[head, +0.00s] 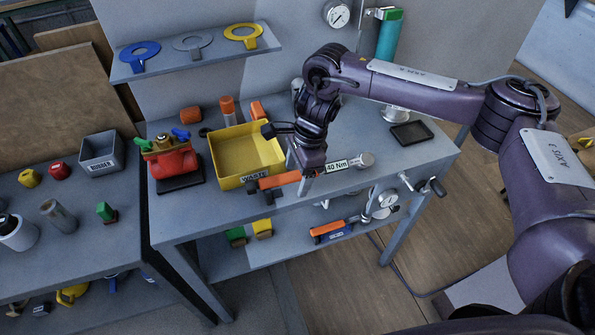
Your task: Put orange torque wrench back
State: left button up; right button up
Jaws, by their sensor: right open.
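The torque wrench with an orange handle (279,181) and a "40 Nm" label lies along the front edge of the grey workbench, its round grey head (365,159) to the right. My right gripper (287,188) is open and points down at the handle. It hides part of the wrench, and I cannot tell whether the fingers touch it. Another orange and blue tool (332,231) lies on the lower shelf. My left gripper is not in view.
A yellow waste bin (222,172) stands just behind the handle. A red valve (172,160) is left of it. A black tray (411,133) lies at the right. Above is a shelf (202,60) with three rings.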

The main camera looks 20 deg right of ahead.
jog(key=shift+r, duration=0.1)
jog(key=shift+p+v, duration=1.8)
jog(key=shift+v, duration=1.1)
jog(key=shift+r, duration=0.1)
